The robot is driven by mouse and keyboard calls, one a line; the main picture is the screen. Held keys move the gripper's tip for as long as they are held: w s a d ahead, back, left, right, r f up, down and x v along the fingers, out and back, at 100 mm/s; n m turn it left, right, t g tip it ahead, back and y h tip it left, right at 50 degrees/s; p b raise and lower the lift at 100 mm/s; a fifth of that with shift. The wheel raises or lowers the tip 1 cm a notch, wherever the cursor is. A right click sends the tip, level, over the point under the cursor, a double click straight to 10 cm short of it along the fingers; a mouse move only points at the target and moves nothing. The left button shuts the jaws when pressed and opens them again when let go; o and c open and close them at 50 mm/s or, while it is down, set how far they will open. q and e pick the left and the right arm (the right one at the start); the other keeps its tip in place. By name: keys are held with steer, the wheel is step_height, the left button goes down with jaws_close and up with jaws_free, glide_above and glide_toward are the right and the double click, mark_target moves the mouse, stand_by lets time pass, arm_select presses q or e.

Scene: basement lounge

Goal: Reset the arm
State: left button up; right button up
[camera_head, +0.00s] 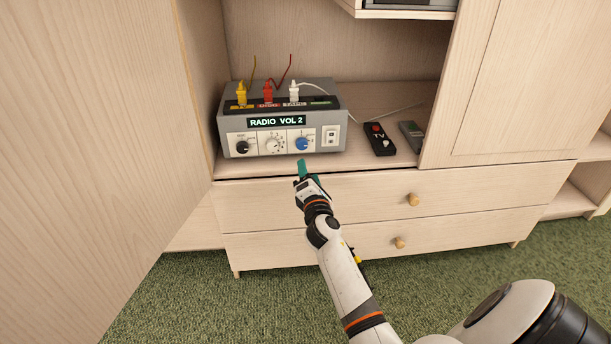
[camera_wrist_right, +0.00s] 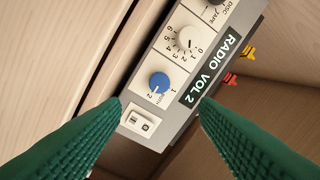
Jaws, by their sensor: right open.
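My right gripper (camera_head: 302,169) is in front of the grey radio box (camera_head: 228,118), just below its front right part and above the upper drawer. Its green fingers stand apart in the right wrist view (camera_wrist_right: 160,115), with nothing between them but the view of the radio front. The blue knob (camera_head: 302,144) is just beyond the fingertips, and it also shows in the right wrist view (camera_wrist_right: 159,83). The display (camera_head: 276,121) reads "RADIO VOL 2". I see no contact between the fingers and the radio. My left gripper is not in view.
A black TV remote (camera_head: 379,140) and a grey remote (camera_head: 411,136) lie on the shelf right of the radio. Yellow, red and white plugs stand on the radio's top. Drawers with round knobs (camera_head: 413,199) are below. A large wooden panel (camera_head: 90,150) stands at left.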

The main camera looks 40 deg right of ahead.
steer(key=shift+f, duration=0.1)
stand_by(0.5)
